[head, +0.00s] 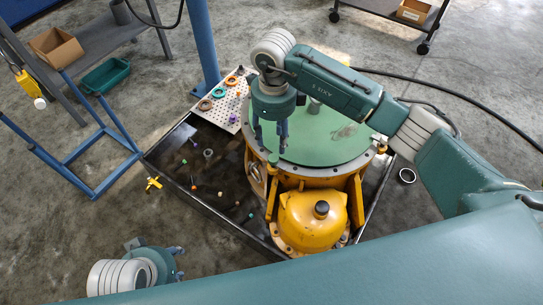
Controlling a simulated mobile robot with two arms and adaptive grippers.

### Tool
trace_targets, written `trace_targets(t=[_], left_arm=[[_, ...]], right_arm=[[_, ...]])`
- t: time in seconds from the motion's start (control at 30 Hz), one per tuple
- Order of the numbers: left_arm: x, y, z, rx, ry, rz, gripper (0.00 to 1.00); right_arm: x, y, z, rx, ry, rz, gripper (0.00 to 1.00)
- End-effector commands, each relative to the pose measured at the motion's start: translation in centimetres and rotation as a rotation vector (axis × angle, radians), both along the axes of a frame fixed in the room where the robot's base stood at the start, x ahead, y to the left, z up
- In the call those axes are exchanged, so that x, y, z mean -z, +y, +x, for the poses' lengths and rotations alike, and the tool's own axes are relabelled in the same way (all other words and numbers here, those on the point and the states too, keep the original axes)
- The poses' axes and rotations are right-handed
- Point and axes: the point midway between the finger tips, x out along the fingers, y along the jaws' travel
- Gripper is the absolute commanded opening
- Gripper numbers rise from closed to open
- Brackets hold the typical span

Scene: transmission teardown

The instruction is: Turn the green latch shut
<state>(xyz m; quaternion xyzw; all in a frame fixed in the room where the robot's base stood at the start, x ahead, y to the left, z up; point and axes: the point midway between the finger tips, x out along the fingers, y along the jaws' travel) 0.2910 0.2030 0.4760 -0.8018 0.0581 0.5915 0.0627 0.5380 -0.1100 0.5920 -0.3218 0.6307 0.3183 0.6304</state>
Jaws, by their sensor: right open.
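The yellow gearbox housing (312,221) stands upright in the dark tray, with a flat round green cover (325,140) on top. A small green piece that looks like the green latch (273,159) is at the left rim of the cover. My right gripper (270,142) points down just above it, open, with its fingers apart. I cannot tell whether a finger touches the latch, and the fingers partly hide that spot. My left gripper (178,263) is low at the bottom left, away from the housing; its finger opening is unclear.
The dark tray (222,222) holds several small loose parts. A white perforated board (222,104) with coloured rings lies at its back left. A blue post (201,45) and blue frame (85,150) stand left. A yellow item (153,183) and a dark ring (407,175) lie on the floor.

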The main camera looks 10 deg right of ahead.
Motion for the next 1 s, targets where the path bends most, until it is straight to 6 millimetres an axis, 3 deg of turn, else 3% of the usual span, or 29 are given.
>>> trace_targets(t=[0.17, 0.4, 0.83, 0.87, 1.0], left_arm=[[-1.9, 0.1, -0.6, -0.001, -0.013, -0.001, 0.4], [-1.8, 0.2, -0.8, -0.001, -0.013, 0.0, 0.4], [-1.7, 0.2, -0.7, -0.001, -0.013, 0.0, 0.4], [-1.7, 0.2, -0.7, -0.001, -0.013, 0.0, 0.4], [-1.7, 0.2, -0.7, -0.001, -0.013, 0.0, 0.4]], right_arm=[[3.9, 0.1, -0.2, 0.001, 0.005, 0.002, 0.45], [7.5, 0.1, -0.1, 0.001, 0.003, 0.004, 0.45], [8.6, 0.1, -0.1, 0.0, 0.002, 0.004, 0.45], [8.6, 0.1, 0.0, 0.0, 0.002, 0.004, 0.43], [8.6, 0.1, 0.0, 0.0, 0.002, 0.004, 0.15]])
